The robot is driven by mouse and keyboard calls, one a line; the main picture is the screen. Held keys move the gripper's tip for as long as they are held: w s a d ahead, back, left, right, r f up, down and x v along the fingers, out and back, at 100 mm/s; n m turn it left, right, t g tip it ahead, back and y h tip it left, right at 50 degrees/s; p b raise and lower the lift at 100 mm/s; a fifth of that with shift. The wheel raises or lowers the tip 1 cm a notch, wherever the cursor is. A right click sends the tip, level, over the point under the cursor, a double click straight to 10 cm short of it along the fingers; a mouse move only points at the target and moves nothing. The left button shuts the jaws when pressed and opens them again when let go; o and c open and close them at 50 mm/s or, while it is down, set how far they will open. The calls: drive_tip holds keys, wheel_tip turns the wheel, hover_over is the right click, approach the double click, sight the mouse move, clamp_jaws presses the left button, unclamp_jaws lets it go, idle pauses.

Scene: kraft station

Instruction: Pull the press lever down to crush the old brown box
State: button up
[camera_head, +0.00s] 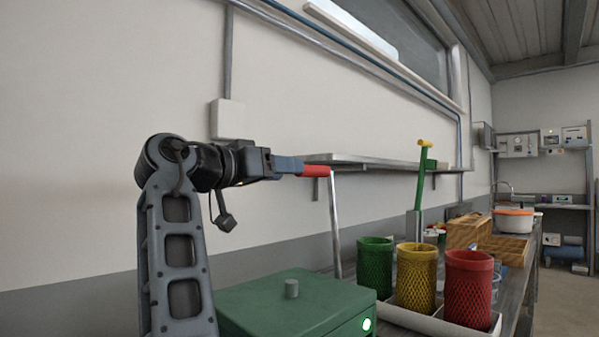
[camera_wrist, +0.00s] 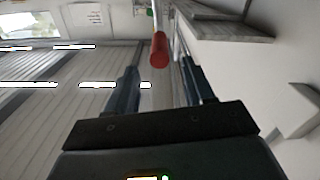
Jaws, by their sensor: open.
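The press lever is a silver rod (camera_head: 335,225) with a red grip (camera_head: 313,171) at its top. It stands raised and nearly upright behind a green housing (camera_head: 290,300). My gripper (camera_head: 292,165) is at the red grip, level with it, with its fingers pointing right. In the wrist view the red grip (camera_wrist: 160,50) lies in line with the gap between the open fingers (camera_wrist: 161,75). Whether the fingers touch it, I cannot tell. I cannot make out the old brown box; the inside of the green housing is hidden.
Green, yellow and red mesh baskets (camera_head: 417,275) stand in a pale tray right of the housing. A green post with a yellow top (camera_head: 423,165) stands behind them. Wooden boxes (camera_head: 470,232) sit farther back. A wall shelf (camera_head: 370,161) runs behind the lever.

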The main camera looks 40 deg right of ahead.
sight(308, 170)
drive_tip(key=shift+w+d+p, duration=0.15)
drive_tip(key=shift+d+p, duration=0.25)
drive_tip(key=shift+d, duration=3.5)
drive_tip(key=shift+c, duration=0.5)
clamp_jaws()
